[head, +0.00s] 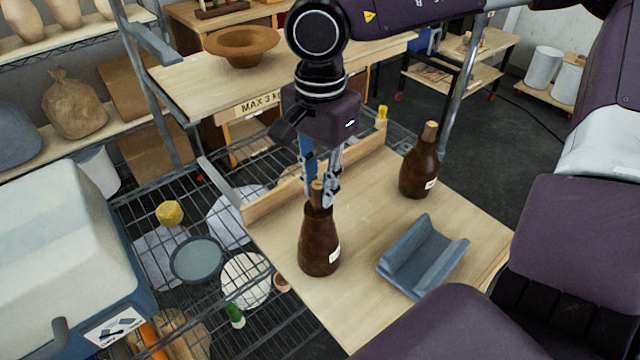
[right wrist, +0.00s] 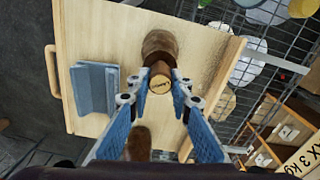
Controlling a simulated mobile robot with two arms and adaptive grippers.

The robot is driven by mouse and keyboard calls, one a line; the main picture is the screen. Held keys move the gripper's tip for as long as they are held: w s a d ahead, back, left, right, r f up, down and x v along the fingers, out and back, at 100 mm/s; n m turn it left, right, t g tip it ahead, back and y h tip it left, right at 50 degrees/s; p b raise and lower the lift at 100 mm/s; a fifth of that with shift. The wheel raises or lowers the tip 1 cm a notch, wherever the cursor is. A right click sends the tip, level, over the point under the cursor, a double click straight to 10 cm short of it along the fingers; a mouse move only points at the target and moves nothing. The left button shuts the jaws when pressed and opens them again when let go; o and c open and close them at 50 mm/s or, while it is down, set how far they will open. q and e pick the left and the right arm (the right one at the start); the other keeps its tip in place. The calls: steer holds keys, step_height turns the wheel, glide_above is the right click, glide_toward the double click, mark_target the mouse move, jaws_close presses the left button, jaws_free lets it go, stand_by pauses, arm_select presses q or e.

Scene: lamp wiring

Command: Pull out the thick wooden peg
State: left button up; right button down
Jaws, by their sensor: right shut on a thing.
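A dark brown bottle (head: 320,240) with a white label stands upright on the wooden board (head: 345,325), and a wooden peg (head: 316,190) sticks up from its neck. My right gripper (head: 318,192) comes down from above and is shut on this peg. In the right wrist view the round peg top (right wrist: 159,84) sits between the fingertips, with the bottle (right wrist: 160,46) behind it. A second brown bottle (head: 418,172) with a wooden peg (head: 430,131) stands at the right; it is partly hidden in the right wrist view (right wrist: 139,142). My left gripper is not in view.
A blue-grey cradle (head: 424,258) lies on the board right of the held bottle. A wooden rail (head: 262,208) runs along the board's left and back side. A wire shelf (head: 150,210) with dishes is at the left. A bowl (head: 241,45) stands on a shelf behind.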

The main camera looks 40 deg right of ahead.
mark_target(320, 183)
steer(key=shift+r+p, duration=1.5)
steer(key=shift+r, duration=1.15)
steer(key=shift+f, duration=0.15)
